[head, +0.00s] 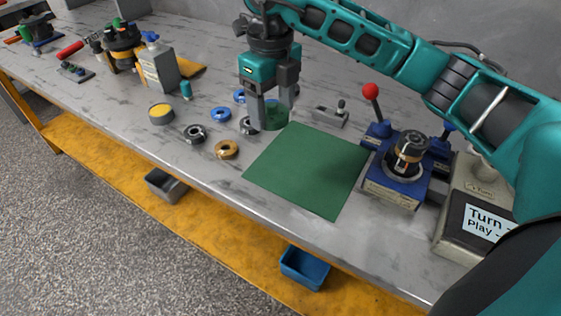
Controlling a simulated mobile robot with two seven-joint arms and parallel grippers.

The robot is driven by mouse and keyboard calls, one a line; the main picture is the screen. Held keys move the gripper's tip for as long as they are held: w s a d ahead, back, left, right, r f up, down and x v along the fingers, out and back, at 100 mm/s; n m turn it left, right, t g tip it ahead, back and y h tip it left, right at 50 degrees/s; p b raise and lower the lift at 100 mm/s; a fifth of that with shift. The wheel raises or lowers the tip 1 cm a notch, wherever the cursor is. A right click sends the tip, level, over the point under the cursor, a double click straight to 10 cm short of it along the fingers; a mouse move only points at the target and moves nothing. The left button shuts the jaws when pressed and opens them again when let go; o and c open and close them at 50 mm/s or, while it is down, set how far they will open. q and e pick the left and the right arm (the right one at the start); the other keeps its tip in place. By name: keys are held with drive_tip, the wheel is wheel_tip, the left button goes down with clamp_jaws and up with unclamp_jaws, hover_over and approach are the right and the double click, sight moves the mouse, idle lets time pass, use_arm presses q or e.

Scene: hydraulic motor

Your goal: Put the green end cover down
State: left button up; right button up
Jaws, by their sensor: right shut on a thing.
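The green end cover (274,117) is a dark green round part at the far edge of the green mat. My right gripper (270,115) comes down from above and is shut on it, with its grey fingers at the cover's side. The cover is low, at or just above the bench; I cannot tell if it touches. The fingers hide part of it. My left gripper is not in view.
The green mat (308,170) is bare. Several rings, including an orange one (227,149) and a dark one (195,133), lie left of it. A blue fixture (397,187) holding a motor part stands right, with a red-knobbed lever (370,91). A grey bottle (159,68) stands back left.

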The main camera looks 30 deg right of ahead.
sight(274, 171)
wheel_tip(274, 171, down, 14)
drive_tip(key=shift+f+b, duration=0.2)
drive_tip(key=shift+b, duration=0.25)
drive_tip(key=shift+f, duration=0.25)
drive_tip(key=o, duration=1.3)
drive_tip(key=shift+r, duration=0.1)
drive_tip(key=shift+c, duration=0.2)
wheel_tip(274, 171, up, 12)
drive_tip(key=shift+r+p, duration=0.15)
drive_tip(key=shift+p, duration=0.25)
